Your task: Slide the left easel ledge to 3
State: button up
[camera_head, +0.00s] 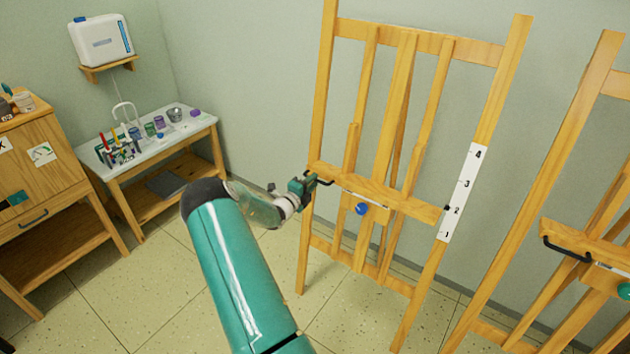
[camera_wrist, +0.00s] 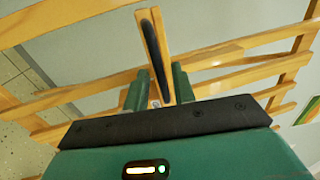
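The left easel (camera_head: 328,60) is a wooden frame at the centre right of the head view. Its ledge (camera_head: 410,206) carries a black handle (camera_head: 325,182) at its left end and a blue knob (camera_head: 361,209) below. The ledge's black pointer (camera_head: 447,208) sits at about 2 on the white scale (camera_head: 462,190), marked 1 to 4. My gripper (camera_head: 310,183) is at the ledge's left end, by the handle. In the wrist view, the open fingers (camera_wrist: 158,88) stand on either side of the black handle (camera_wrist: 152,45). Contact with the handle cannot be told.
A second easel (camera_head: 545,190) with its own black handle and green knob stands at the right. A table (camera_head: 150,150) with cups and paint tools and a wooden cabinet (camera_head: 50,175) stand at the left. Tiled floor (camera_head: 165,290) is open in front.

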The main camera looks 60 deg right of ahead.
jog(key=shift+s+d, duration=0.15)
jog(key=shift+d, duration=0.95)
jog(key=shift+c, duration=0.5)
grip_shut()
notch_tip(320, 180, up, 10)
jog(key=d, duration=0.1)
jog(key=shift+d, duration=0.35)
jog(key=shift+s, duration=0.1)
jog(key=shift+o, duration=0.5)
grip_release()
jog(key=shift+a, duration=0.15)
